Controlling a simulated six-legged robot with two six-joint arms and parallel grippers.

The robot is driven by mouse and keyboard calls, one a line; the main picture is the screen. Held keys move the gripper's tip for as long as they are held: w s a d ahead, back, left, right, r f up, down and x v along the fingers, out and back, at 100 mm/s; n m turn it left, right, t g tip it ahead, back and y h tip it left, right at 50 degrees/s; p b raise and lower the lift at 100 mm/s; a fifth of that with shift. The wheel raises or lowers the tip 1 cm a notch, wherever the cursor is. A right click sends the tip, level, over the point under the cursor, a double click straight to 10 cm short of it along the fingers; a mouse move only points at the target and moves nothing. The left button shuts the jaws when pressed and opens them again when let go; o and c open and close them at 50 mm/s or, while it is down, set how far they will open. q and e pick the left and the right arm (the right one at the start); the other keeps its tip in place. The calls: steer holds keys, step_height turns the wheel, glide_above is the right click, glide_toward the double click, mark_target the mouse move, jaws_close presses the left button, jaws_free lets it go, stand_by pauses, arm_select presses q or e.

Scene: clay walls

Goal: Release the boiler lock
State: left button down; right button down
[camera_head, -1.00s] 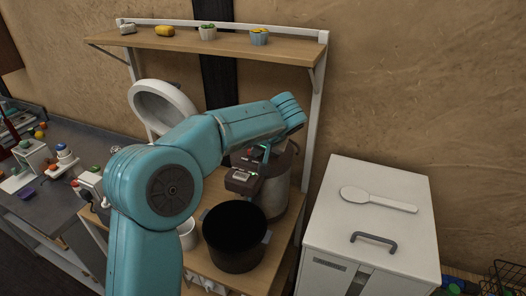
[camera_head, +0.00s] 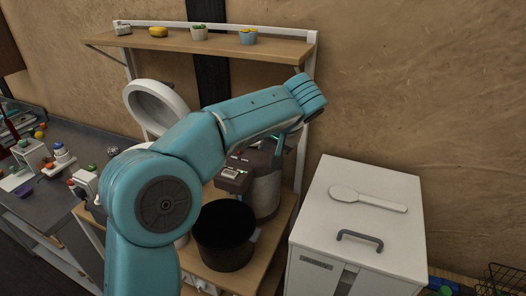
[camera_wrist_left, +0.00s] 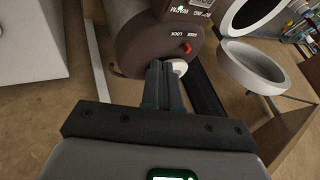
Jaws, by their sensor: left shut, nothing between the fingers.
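The boiler (camera_head: 265,190) stands on the wooden shelf unit, a metallic cylinder with a dark brown control panel (camera_head: 232,178). The wrist view shows the boiler's dark face (camera_wrist_left: 150,45) up close, with "FREE" and "LOCK" lettering and a small red lever (camera_wrist_left: 187,48) beside it. My left gripper (camera_wrist_left: 166,72) is shut and empty, its fingertips just below the lettering and left of the red lever. I cannot tell whether they touch the face. In the head view my left arm largely hides the gripper. My right gripper is not in view.
A black pot (camera_head: 225,236) stands in front of the boiler. A white cabinet (camera_head: 345,215) with a spoon (camera_head: 368,199) on top stands at right. A white round bowl-like part (camera_head: 155,108) is behind my arm. An upper shelf (camera_head: 210,44) holds small pots.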

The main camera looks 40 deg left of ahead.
arm_select(q)
steer(key=v, duration=0.4)
stand_by(0.5)
steer(key=shift+a, duration=0.1)
steer(key=shift+s, duration=0.1)
